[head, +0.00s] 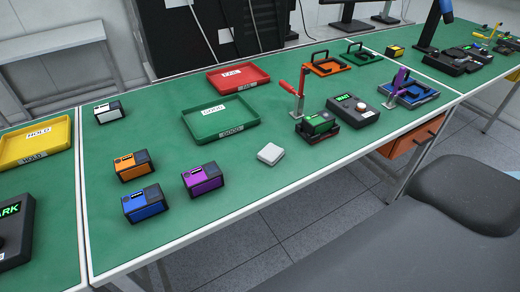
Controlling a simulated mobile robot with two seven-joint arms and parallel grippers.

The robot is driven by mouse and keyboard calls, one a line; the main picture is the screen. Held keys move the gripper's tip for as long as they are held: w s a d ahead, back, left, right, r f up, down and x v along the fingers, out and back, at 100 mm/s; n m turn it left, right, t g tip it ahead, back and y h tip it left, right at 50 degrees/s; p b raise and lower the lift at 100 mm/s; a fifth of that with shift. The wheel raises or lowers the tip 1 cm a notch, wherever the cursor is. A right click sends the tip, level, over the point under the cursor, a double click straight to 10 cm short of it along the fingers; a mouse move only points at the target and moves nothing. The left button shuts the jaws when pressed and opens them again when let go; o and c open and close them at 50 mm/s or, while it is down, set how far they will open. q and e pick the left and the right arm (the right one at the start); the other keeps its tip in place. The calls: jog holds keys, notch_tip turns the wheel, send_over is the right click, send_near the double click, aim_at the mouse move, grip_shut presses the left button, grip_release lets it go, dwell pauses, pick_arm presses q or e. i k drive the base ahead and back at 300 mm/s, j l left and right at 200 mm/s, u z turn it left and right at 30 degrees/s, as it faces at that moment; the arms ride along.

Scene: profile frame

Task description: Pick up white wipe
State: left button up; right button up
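The white wipe (271,153) is a small, flat, whitish square pad. It lies on the green table top (245,184) near the front edge, right of the purple box and left of the green device in its black holder. Nothing covers it and nothing touches it. Neither of my grippers shows in the head view.
Orange (132,166), blue (145,203) and purple (202,180) boxes stand left of the wipe. A green tray (220,119) and red tray (238,77) lie behind it. A red-handled clamp (301,95) stands to the right. A dark chair (440,215) is in front.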

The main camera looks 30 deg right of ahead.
aim_at(271, 154)
jog(key=l+u, duration=0.25)
jog(key=l, duration=0.2)
jog(key=k+l+u, duration=0.25)
jog(key=l, duration=0.15)
jog(key=k+l, duration=0.1)
jog(key=l, duration=0.35)
jog(key=k+l, duration=0.1)
jog(key=l, duration=0.3)
jog(key=k+l+u, duration=0.1)
jog(key=l, duration=0.35)
jog(key=k+l, duration=0.15)
jog(key=l, duration=0.25)
